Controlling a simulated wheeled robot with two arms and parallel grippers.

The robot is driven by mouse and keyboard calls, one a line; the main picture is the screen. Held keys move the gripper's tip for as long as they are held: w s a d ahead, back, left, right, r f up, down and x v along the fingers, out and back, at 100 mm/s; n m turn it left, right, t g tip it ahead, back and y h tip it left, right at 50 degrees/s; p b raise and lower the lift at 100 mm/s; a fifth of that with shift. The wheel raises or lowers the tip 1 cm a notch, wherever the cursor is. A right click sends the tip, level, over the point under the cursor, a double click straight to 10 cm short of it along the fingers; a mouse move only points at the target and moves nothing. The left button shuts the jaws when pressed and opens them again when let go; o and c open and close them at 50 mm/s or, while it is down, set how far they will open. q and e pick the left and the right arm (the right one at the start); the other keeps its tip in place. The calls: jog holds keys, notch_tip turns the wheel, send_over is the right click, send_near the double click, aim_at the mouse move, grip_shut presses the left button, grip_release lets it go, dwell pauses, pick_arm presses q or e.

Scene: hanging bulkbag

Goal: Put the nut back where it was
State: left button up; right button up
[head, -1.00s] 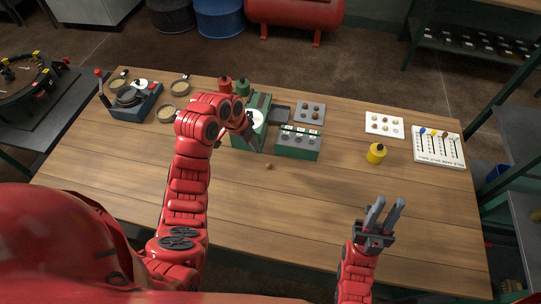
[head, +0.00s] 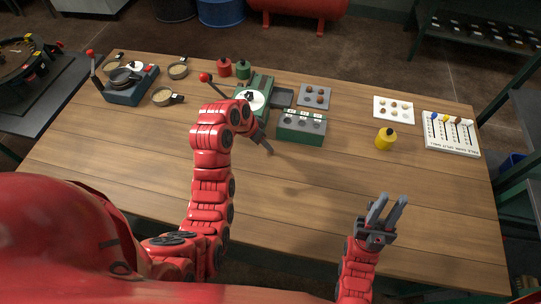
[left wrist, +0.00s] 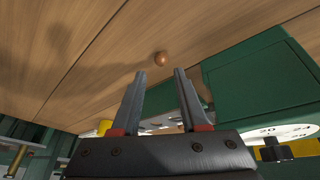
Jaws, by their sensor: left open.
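A small round brown nut (left wrist: 160,58) lies on the bare wooden table in the left wrist view. In the head view my left gripper and arm hide it. My left gripper (left wrist: 160,76) is open and empty, and the nut shows just beyond and between its fingertips, apart from them. In the head view my left gripper (head: 265,144) points down in front of the green dial device. My right gripper (head: 387,211) is open and empty over the front right of the table. A grey tray (head: 327,90) holds several brown nuts, and a white tray (head: 379,108) holds several paler ones.
A green box with three cups (head: 302,138) stands right of my left gripper. The green dial device (head: 264,84) is behind it. A yellow pot (head: 385,141), a white pegged board (head: 451,151) and a lever device (head: 128,93) stand farther off. The table's front middle is clear.

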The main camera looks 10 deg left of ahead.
aim_at(268, 152)
pick_arm(q)
jog(key=shift+w+f, duration=0.1)
jog(key=shift+f, duration=0.4)
jog(key=p+x, duration=0.2)
jog(key=x, duration=0.1)
jog(key=shift+f, duration=0.3)
jog(key=shift+w+d+f, duration=0.1)
jog(key=shift+w+f, duration=0.05)
jog(key=shift+f, duration=0.2)
grip_shut()
